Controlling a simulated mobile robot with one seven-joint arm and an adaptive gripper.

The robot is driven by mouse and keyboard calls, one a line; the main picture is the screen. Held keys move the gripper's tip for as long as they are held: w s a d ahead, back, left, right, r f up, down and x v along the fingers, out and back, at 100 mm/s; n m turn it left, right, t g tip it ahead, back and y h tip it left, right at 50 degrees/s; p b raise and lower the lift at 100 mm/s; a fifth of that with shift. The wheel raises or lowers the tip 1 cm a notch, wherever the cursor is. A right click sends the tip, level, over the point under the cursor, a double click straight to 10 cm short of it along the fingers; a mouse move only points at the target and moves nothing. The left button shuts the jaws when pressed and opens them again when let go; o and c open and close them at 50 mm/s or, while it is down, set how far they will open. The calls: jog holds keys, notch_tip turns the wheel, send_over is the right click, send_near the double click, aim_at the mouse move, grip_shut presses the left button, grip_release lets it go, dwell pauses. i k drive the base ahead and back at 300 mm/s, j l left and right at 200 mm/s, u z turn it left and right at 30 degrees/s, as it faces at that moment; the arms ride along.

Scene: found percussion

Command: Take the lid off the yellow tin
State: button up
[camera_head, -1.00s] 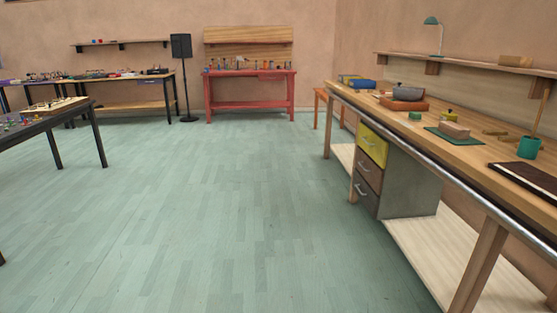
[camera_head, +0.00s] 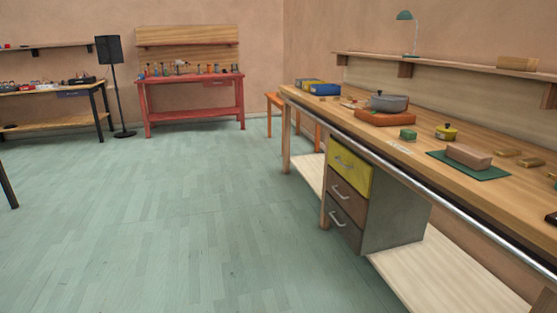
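A small yellow tin (camera_head: 446,134) stands on the long wooden workbench (camera_head: 490,205) at the right. A dark knob shows on top of it, and its lid appears to be on, though it is small at this distance. It stands just behind a pinkish block on a green mat. My gripper is not in view.
A metal rail (camera_head: 435,188) edges the bench. Drawers (camera_head: 348,190) stand below. The green floor (camera_head: 190,220) is clear.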

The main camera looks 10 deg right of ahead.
aim_at(447, 129)
jog(key=i+z, duration=0.25)
jog(key=i, duration=0.45)
jog(key=i+z, duration=0.3)
jog(key=i, duration=0.4)
